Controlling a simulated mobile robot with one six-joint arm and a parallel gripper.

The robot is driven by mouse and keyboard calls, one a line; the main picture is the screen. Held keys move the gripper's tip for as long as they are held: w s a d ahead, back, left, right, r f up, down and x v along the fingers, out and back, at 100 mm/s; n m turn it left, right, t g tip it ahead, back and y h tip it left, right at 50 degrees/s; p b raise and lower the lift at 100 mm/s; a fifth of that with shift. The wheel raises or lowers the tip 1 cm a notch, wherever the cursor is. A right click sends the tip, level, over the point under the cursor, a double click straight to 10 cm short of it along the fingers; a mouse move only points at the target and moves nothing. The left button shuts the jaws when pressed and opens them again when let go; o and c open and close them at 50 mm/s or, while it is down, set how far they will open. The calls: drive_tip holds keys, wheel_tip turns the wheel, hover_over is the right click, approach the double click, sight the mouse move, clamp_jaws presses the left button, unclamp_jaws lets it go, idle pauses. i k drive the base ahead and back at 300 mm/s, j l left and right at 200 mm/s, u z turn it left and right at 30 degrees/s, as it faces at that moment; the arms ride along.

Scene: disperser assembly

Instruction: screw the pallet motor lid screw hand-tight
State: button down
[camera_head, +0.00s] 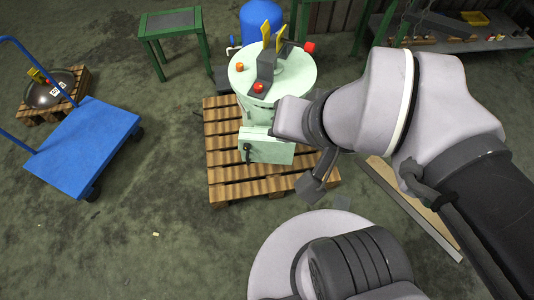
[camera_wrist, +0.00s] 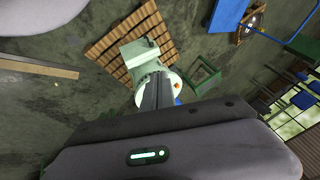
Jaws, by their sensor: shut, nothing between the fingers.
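The pale green machine (camera_head: 272,90) stands upright on a wooden pallet (camera_head: 225,180). A pale green box (camera_head: 270,152) sits at its front base, with a small black lever (camera_head: 247,150). The machine also shows in the wrist view (camera_wrist: 147,73), partly covered by my gripper. My gripper (camera_wrist: 158,76) shows there as dark fingers, shut and empty, in front of the machine; the picture does not show whether they touch it. In the head view my arm hides the machine's right side. I cannot make out the lid screw in either view.
A blue cart (camera_head: 85,140) stands left, with a small pallet (camera_head: 75,85) bearing a dark bowl behind it. A green table (camera_head: 170,20) and blue drum (camera_head: 262,18) are at the back. A long board (camera_head: 410,205) lies right. Floor between cart and pallet is clear.

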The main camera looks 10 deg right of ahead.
sight(246, 146)
drive_tip(key=i+j, duration=0.1)
drive_tip(key=j, duration=0.3)
drive_tip(key=i+j+z, duration=0.1)
drive_tip(key=j, duration=0.35)
drive_tip(key=i+j, duration=0.15)
drive_tip(key=j, duration=0.25)
drive_tip(key=i+j+z, duration=0.1)
drive_tip(key=j, duration=0.35)
drive_tip(key=i+j, duration=0.1)
drive_tip(key=j, duration=0.3)
